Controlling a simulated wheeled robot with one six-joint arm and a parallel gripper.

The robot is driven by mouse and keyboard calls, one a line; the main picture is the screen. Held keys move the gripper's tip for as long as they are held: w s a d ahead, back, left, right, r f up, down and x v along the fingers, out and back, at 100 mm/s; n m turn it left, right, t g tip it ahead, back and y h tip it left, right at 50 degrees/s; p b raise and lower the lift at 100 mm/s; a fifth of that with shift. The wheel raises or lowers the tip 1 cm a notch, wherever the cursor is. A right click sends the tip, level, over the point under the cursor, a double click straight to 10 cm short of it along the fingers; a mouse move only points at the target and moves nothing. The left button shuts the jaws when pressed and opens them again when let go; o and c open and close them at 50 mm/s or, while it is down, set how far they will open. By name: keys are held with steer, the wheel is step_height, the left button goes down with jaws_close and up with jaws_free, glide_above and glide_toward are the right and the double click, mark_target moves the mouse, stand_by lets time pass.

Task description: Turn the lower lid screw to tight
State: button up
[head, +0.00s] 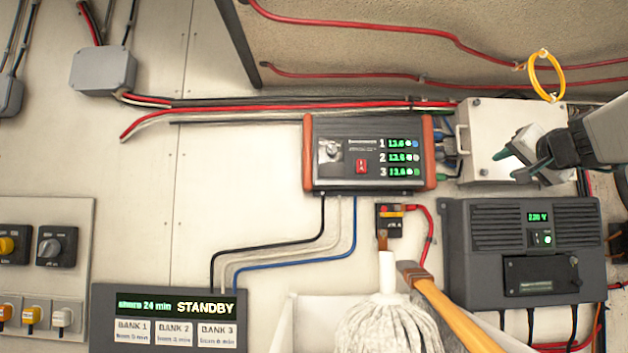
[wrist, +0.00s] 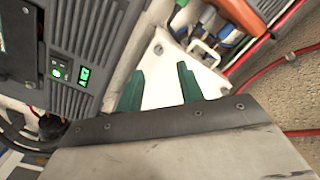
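A white box with a flat lid (head: 476,140) is mounted on the wall at upper right. A small screw (head: 483,172) sits near the lid's lower left corner; its turn position is too small to read. In the wrist view, the lid (wrist: 165,85) shows between and beyond the fingers, with a dark round screw (wrist: 158,48) near its corner. My gripper (head: 512,163) is in front of the lid's right half and hides part of it. Its two green fingers are apart with nothing between them (wrist: 160,88). They appear clear of the screw.
A dark grey charger (head: 460,235) sits just below the box. Cables and connectors (head: 447,140) crowd the box's left side. A yellow ring (head: 533,75) hangs above it. A mop (head: 390,325) and a wooden handle (head: 455,315) stand in front, lower centre.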

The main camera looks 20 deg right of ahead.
mark_target(486, 172)
steer(key=x, duration=0.7)
steer(key=shift+w+d, duration=0.3)
steer(key=shift+w, duration=0.05)
steer(key=shift+c, duration=0.4)
jaws_close()
